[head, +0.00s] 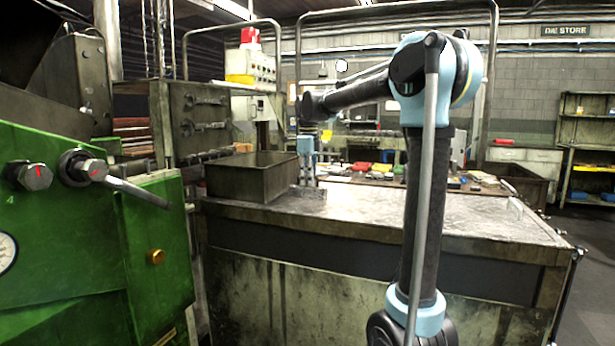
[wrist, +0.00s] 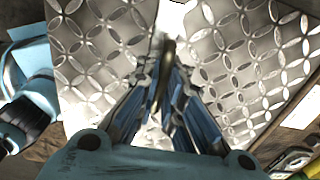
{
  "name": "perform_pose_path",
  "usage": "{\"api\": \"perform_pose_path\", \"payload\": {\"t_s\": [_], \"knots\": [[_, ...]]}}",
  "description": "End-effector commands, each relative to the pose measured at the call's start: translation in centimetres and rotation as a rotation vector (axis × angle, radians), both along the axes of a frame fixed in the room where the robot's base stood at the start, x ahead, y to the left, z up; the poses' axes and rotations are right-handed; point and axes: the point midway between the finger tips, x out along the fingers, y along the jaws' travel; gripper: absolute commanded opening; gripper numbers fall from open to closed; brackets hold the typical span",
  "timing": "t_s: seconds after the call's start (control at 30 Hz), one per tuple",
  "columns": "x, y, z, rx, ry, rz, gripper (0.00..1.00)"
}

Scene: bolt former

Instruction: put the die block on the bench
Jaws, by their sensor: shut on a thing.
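In the wrist view my gripper (wrist: 163,108) is shut on a narrow brownish piece (wrist: 167,62), seen nearly edge-on between the blue-grey fingers. I take this piece for the die block; its full shape is hidden by the fingers. I cannot tell whether it touches the surface below.
The dark bin (head: 250,178) stands on the bench's left part. The bench top's front and right are clear. A green machine (head: 90,240) with a protruding lever is at left. Patterned metal plate (wrist: 105,50) lies below my gripper. Several small coloured items lie behind the bench.

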Motion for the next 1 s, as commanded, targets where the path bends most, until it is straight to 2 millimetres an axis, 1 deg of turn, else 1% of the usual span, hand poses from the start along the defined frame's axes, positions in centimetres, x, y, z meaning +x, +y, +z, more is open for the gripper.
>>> {"api": "perform_pose_path", "payload": {"t_s": [0.23, 0.27, 0.3, 0.33, 0.37, 0.67, 0.77, 0.87, 1.0], "knots": [[0.0, 0.0, 0.0, 0.0, 0.0, 0.0, 0.0], [0.1, 0.0, -0.1, 0.0, 0.0, 0.0, 0.11], [0.1, 0.0, -0.1, 0.0, 0.0, 0.0, 0.2], [0.1, 0.0, -0.1, 0.0, 0.0, 0.0, 0.27], [0.1, 0.0, -0.1, 0.0, 0.0, 0.0, 0.28], [0.0, 0.0, 0.0, 0.0, 0.0, 0.0, 0.28], [0.0, 0.0, 0.4, 0.0, 0.0, 0.0, 0.28], [0.0, 0.0, 1.3, 0.0, 0.0, 0.0, 0.28], [0.0, 0.0, 3.6, 0.0, 0.0, 0.0, 0.28]]}}
